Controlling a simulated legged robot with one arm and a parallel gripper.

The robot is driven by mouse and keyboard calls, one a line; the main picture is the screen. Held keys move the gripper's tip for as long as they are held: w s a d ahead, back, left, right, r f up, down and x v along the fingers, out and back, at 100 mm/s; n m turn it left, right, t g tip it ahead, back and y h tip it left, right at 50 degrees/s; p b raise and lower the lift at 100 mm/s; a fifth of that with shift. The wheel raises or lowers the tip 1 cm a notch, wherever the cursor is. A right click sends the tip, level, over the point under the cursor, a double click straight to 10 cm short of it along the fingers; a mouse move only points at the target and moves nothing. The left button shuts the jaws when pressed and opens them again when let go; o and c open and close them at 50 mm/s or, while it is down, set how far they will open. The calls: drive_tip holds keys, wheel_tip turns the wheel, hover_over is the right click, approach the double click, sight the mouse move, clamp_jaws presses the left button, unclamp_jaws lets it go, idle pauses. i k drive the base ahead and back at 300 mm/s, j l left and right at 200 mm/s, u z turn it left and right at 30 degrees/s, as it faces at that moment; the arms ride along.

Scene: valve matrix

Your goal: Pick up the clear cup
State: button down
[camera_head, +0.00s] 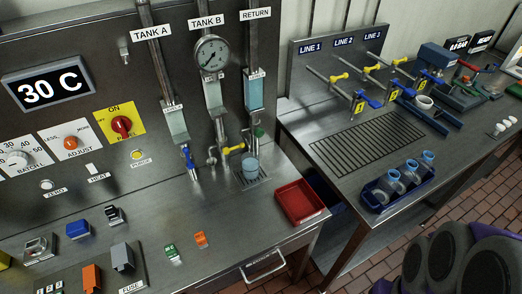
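A small clear cup (250,170), looking bluish, stands upright on a small drain grate (238,181) below the RETURN pipe. Several clear bluish cups (411,170) sit in a dark blue tray (386,203) on the right bench; they look tilted. I cannot tell which cup the task means. My gripper is not in view. Dark purple rounded parts at the bottom right look like my own arm.
A red tray (299,202) lies right of the single cup, near the counter's front edge. A yellow-handled valve (233,149) and a blue-handled valve (189,160) stick out close left of that cup. A slotted drain (367,141) lies behind the blue tray.

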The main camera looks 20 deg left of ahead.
sight(250, 162)
drive_tip(key=u, duration=1.25)
drive_tip(key=i+l+z, duration=0.5)
drive_tip(key=z, duration=0.15)
